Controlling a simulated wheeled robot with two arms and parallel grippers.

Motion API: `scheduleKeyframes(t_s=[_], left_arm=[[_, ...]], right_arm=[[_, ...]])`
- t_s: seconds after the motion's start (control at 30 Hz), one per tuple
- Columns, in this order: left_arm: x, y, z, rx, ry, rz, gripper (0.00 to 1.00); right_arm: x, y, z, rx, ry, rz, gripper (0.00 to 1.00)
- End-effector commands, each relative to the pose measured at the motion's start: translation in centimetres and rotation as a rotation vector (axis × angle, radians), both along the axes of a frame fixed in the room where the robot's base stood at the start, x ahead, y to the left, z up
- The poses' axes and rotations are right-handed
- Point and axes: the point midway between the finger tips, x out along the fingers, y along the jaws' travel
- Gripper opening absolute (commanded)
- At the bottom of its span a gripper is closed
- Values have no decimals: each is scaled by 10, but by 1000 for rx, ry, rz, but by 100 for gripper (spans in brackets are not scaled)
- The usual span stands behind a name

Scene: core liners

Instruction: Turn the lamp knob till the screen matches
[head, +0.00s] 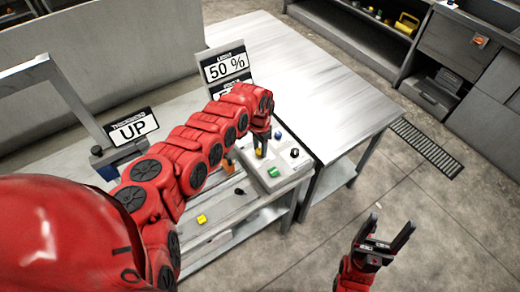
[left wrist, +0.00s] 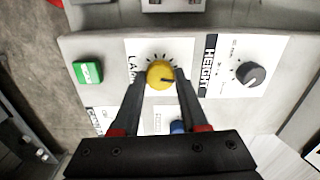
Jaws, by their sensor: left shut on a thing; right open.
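The yellow lamp knob (left wrist: 159,71) sits on a white dial plate in the left wrist view, its dark pointer mark facing right. My left gripper (head: 261,150) is over the control box (head: 287,178), its two fingers closed on either side of the knob. The screen (head: 226,67) behind the box reads "LIGHT 50 %". A second panel below it is mostly hidden by my left arm, so its reading cannot be told. My right gripper (head: 386,243) is open and empty over the floor at the lower right.
The box also bears a black height knob (left wrist: 251,74), a green button (left wrist: 88,72) and a blue button (left wrist: 178,127). A sign reading "THICKNESS UP" (head: 133,127) stands at the left. A grey table (head: 310,75) lies behind, largely clear.

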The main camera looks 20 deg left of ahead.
Motion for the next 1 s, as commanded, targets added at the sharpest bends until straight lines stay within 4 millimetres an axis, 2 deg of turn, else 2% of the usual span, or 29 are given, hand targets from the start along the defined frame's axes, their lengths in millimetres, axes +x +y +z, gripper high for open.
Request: scheduleKeyframes(t_s=[0.5,1.0], left_arm=[[0,1,-2,1,0,-362,0],[1,1,0,0,-3,-469,0]], right_arm=[[0,0,-25,0,0,0,71],[0,0,-29,0,0,0,71]])
